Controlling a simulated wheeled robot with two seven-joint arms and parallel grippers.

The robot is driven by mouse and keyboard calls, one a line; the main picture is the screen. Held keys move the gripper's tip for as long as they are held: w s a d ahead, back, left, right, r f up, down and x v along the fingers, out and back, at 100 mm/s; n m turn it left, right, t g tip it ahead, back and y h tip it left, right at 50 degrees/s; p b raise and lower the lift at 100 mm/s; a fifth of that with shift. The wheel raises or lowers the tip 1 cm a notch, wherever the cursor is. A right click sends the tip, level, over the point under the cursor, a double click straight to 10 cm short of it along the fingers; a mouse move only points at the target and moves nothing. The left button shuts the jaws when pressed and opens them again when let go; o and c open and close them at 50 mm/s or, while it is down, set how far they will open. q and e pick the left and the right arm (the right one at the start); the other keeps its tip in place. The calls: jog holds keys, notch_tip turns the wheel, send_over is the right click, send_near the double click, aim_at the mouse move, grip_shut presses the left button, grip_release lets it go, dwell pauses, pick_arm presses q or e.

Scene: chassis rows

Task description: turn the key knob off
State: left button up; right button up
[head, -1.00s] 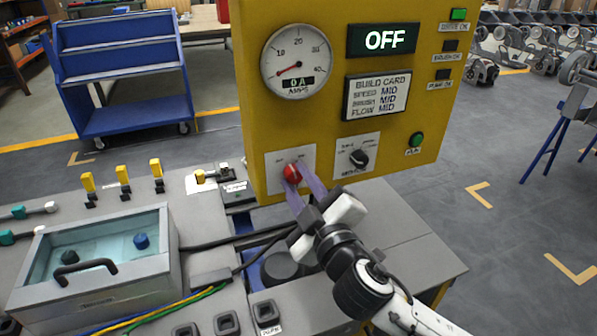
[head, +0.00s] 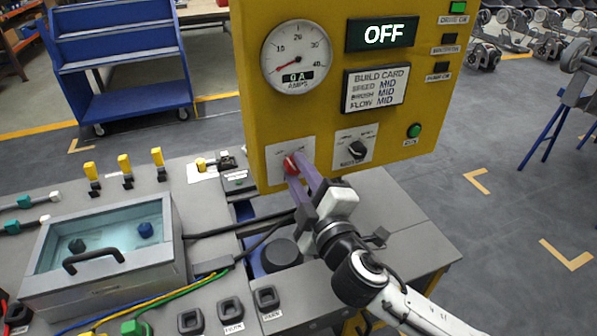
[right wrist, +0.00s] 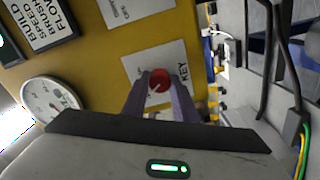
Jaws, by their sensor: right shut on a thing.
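The red key knob (head: 291,164) sits on a white plate low on the left of the yellow panel (head: 262,110). My right gripper (head: 300,174) has its two purple fingers around the knob, one on each side, and is shut on it. In the right wrist view the red knob (right wrist: 159,82) shows between the fingertips, beside the word KEY on its plate. The fingers hide part of the knob's sides. The display (head: 383,34) reads OFF, and the amps gauge (head: 297,54) has its needle near zero with 0A below. My left gripper is not in view.
A black selector knob (head: 357,150) and a green button (head: 414,131) are right of the key knob. On the bench stand a clear-lidded box (head: 105,265), yellow-topped switches (head: 124,164) and cables. A blue cart (head: 130,105) stands behind on the floor.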

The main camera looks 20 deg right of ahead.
jog(key=o, duration=1.1)
jog(key=shift+c, duration=0.2)
jog(key=s+b, duration=0.1)
jog(key=s, duration=0.9)
jog(key=shift+s+d, duration=0.15)
jog(key=shift+d, duration=0.05)
